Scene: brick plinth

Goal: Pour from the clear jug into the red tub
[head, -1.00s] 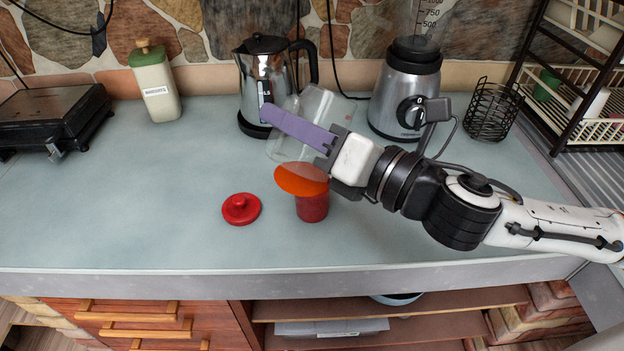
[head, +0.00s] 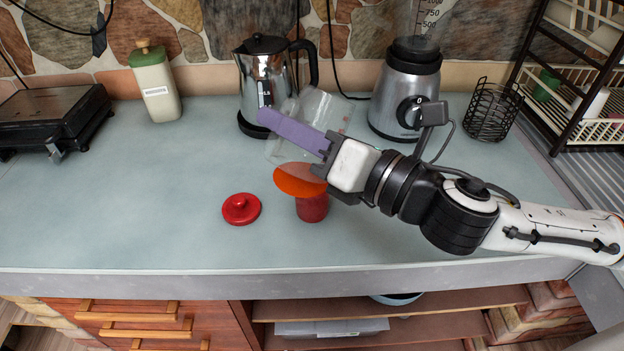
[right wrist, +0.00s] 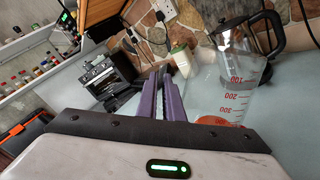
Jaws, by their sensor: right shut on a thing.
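The clear jug (head: 316,107) is tipped steeply, its base end up and its mouth end low, with orange liquid (head: 299,180) gathered at the low end. My right gripper (head: 264,117) is shut on the jug. The red tub (head: 312,208) stands on the counter directly below the low end, which hides much of its top. I cannot make out a falling stream or the tub's inside. In the right wrist view the jug (right wrist: 238,98) shows red marks beside my purple fingers, with orange at its lower end. My left gripper is not in view.
A red lid (head: 241,209) lies left of the tub. A kettle (head: 265,75) and a blender (head: 405,95) stand behind the jug. A wire basket (head: 491,112) is at the right, a green-lidded canister (head: 155,85) at back left. The left front counter is clear.

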